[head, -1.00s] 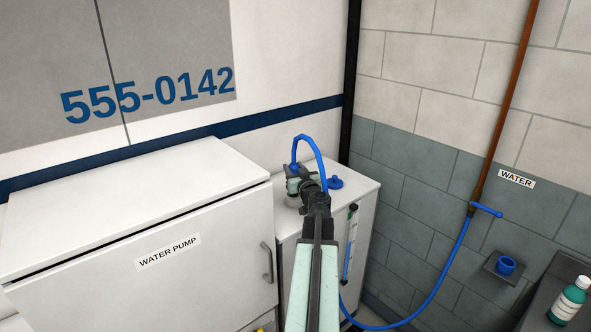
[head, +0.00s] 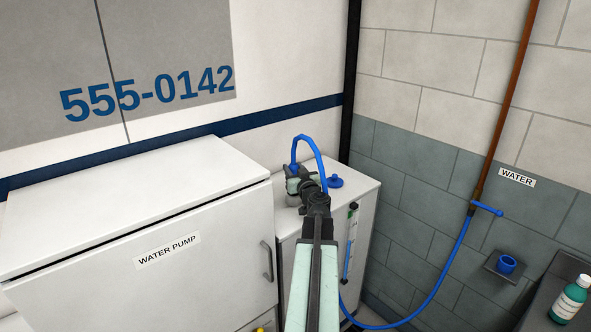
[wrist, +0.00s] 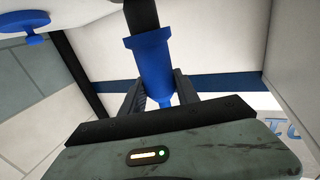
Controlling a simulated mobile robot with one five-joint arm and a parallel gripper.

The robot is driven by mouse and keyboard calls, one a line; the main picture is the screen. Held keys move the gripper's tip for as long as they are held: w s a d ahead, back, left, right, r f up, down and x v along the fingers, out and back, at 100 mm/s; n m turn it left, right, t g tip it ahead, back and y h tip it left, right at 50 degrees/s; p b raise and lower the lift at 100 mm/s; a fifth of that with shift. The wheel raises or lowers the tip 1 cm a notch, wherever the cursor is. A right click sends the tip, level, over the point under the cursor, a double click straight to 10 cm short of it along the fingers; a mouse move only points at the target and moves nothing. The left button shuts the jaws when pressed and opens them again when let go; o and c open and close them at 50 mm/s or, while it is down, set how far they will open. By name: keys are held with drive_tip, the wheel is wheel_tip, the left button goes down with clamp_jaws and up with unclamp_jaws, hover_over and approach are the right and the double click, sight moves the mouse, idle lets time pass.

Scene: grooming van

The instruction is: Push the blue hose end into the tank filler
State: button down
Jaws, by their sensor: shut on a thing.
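My gripper (head: 293,173) is over the white tank cabinet (head: 356,184), beside the water pump cabinet. It is shut on the blue hose end (wrist: 151,62), which shows between the two fingers in the wrist view. The blue hose (head: 318,150) arches up from the grip and drops behind my arm. In the wrist view a black tube-like piece (wrist: 142,15) lines up with the wide rim of the hose end. I cannot tell whether it is a nozzle or the filler neck. The tank filler is mostly hidden by my gripper in the head view, so I cannot tell if they touch.
A blue cap (head: 335,182) lies on the tank top, right of my gripper; it also shows in the wrist view (wrist: 37,27). The water pump cabinet (head: 205,245) stands to the left.

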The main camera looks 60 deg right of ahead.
drive_tip(key=shift+f, duration=0.15)
drive_tip(key=shift+f+b, duration=0.55)
drive_tip(key=shift+b, duration=0.2)
drive_tip(key=shift+f+b, duration=0.4)
drive_tip(key=shift+f+b, duration=0.6)
idle(0.7)
drive_tip(key=c, duration=0.8)
unclamp_jaws()
drive_tip(key=shift+c, duration=0.2)
drive_tip(key=shift+s+a, duration=0.1)
